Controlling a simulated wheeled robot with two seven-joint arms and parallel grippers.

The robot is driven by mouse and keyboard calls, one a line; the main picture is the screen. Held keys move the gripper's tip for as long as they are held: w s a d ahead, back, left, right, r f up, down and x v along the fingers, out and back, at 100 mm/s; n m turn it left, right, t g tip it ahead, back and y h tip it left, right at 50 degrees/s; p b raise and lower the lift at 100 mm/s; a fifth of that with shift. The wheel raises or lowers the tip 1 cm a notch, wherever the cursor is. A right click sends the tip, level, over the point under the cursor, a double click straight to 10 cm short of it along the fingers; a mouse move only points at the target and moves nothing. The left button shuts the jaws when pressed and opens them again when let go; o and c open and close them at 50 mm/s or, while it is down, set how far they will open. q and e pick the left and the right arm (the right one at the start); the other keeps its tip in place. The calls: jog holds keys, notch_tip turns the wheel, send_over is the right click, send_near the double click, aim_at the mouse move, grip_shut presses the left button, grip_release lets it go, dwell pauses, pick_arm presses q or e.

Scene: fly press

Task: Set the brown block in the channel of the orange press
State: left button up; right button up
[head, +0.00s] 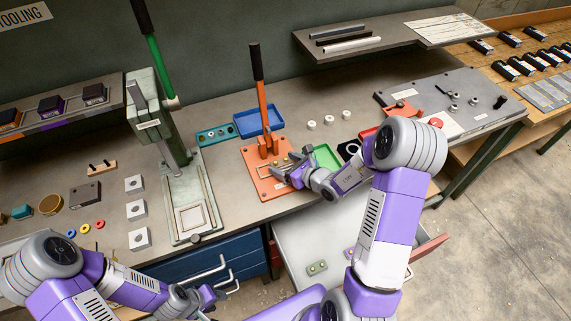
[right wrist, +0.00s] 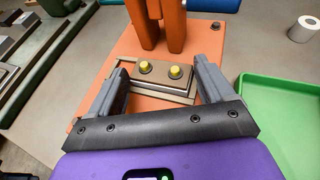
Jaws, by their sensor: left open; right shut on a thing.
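The orange press (head: 263,170) stands on the bench with its lever (head: 257,75) upright. My right gripper (head: 284,172) is low over its base plate. In the right wrist view the fingers of my right gripper (right wrist: 164,88) are shut on a brown block (right wrist: 163,76) with two yellow knobs, one finger at each end. The block is level, over or in the pale-edged channel (right wrist: 170,98) of the orange base; whether it rests on the bottom cannot be told. My left gripper (head: 190,300) is open and empty at the bottom of the head view, in front of the bench.
A green press (head: 160,130) stands left of the orange one. A blue tray (head: 258,121) lies behind, and a green tray (head: 324,156) lies right, close to my right gripper. An open drawer (head: 300,240) juts out below the bench front.

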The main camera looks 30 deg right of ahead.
dwell(0.4)
jog(key=o, duration=1.1)
jog(key=v, duration=0.7)
jog(key=shift+s+d+r+p, duration=0.1)
jog(key=shift+s+r+p, duration=0.05)
jog(key=shift+s+p, duration=0.15)
